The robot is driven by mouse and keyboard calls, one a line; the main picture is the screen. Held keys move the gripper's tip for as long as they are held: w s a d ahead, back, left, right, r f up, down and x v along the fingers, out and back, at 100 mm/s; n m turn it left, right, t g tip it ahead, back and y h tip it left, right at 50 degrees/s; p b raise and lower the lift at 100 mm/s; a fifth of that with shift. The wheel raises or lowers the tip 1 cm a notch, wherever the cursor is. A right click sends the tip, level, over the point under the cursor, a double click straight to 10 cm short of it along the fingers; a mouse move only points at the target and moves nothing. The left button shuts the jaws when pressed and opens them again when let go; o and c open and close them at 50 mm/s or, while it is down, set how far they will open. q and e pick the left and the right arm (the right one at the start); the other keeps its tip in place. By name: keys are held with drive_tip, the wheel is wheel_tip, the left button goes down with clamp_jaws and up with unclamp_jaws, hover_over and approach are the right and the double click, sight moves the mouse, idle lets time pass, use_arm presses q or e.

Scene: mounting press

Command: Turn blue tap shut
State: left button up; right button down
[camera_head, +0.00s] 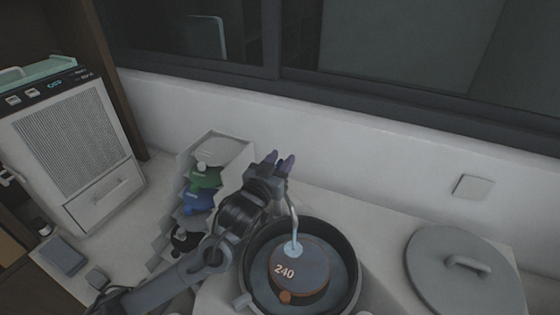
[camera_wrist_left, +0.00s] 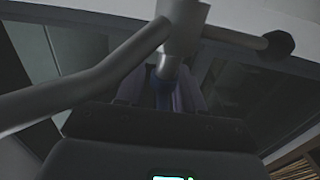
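In the head view my left gripper (camera_head: 280,160) reaches up behind the dark round pot, with two purple fingertips pointing towards the white wall and a small gap between them. In the left wrist view its fingers (camera_wrist_left: 162,98) stand on both sides of a dark blue piece (camera_wrist_left: 161,86), which seems to be the blue tap, below a grey metal body (camera_wrist_left: 183,22). I cannot tell whether the fingers touch it. The arm hides the tap in the head view. A thin pale pipe (camera_head: 293,212) bends down beside the gripper into the pot. My right gripper is not in view.
The pot (camera_head: 349,258) holds a round block marked 240 (camera_head: 301,270). A grey lid (camera_head: 458,280) lies at right. A stepped rack (camera_head: 228,145) with white, green, blue and black items stands left of my arm. A metal bar with a black knob (camera_wrist_left: 278,43) crosses near the fingers.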

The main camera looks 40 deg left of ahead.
use_arm(q)
drive_tip(key=shift+c, duration=0.3)
